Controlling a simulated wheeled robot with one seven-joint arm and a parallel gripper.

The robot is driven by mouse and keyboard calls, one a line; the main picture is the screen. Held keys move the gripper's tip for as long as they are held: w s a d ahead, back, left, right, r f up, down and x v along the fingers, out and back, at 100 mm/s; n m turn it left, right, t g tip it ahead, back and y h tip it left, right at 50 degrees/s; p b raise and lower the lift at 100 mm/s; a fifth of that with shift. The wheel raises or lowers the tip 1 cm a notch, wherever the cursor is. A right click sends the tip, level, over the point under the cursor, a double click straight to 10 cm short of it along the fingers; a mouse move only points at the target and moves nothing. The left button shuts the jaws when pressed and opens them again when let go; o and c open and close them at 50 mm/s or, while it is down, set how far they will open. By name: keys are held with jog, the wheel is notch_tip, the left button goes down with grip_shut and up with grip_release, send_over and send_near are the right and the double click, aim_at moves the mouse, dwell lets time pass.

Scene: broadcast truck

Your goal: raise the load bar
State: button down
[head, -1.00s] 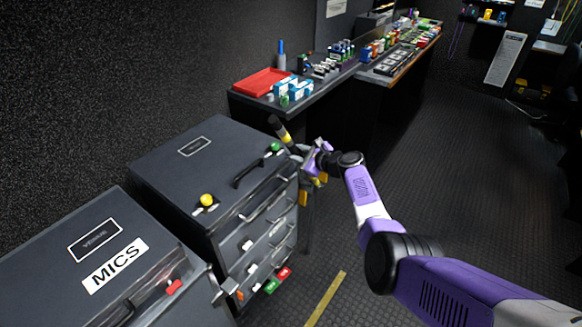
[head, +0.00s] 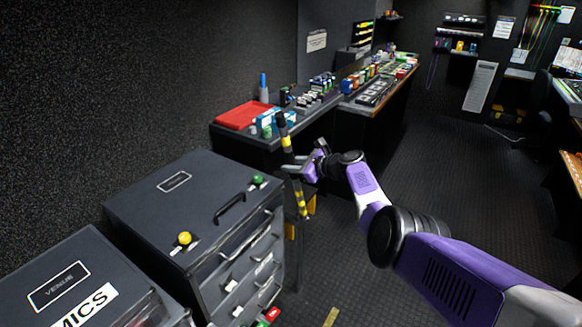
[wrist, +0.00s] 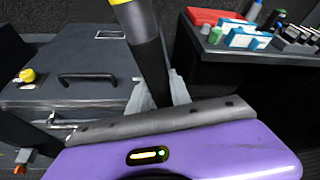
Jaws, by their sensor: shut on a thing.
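The load bar (head: 301,199) is a dark pole with yellow bands. It stands close to upright beside the right front of the dark case, with its top end (head: 280,119) in front of the counter. My gripper (head: 294,170) is shut on the bar at its dark middle stretch. In the wrist view the bar (wrist: 138,22) runs up from between the grey fingers (wrist: 157,92), with a yellow band above them. The bar's lower end is hard to make out.
The dark case (head: 150,212) with drawers and a yellow knob (head: 184,238) stands left of the bar. A second case (head: 45,262) is nearer. A counter with a red tray (head: 243,115) is behind. Open floor (head: 400,190) lies to the right.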

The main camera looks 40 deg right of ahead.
jog(key=shift+d+r, duration=0.1)
jog(key=shift+r, duration=0.15)
jog(key=c, duration=1.2)
grip_release()
jog(key=shift+o, duration=0.2)
jog(key=shift+f, duration=0.1)
jog(key=shift+s, duration=0.1)
jog(key=shift+s+r+p, duration=0.25)
jog(key=shift+s+p, duration=0.15)
jog(key=shift+p, duration=0.1)
jog(key=p+v, duration=0.2)
jog(key=v, duration=0.5)
jog(key=shift+f, duration=0.1)
jog(key=shift+w, duration=0.1)
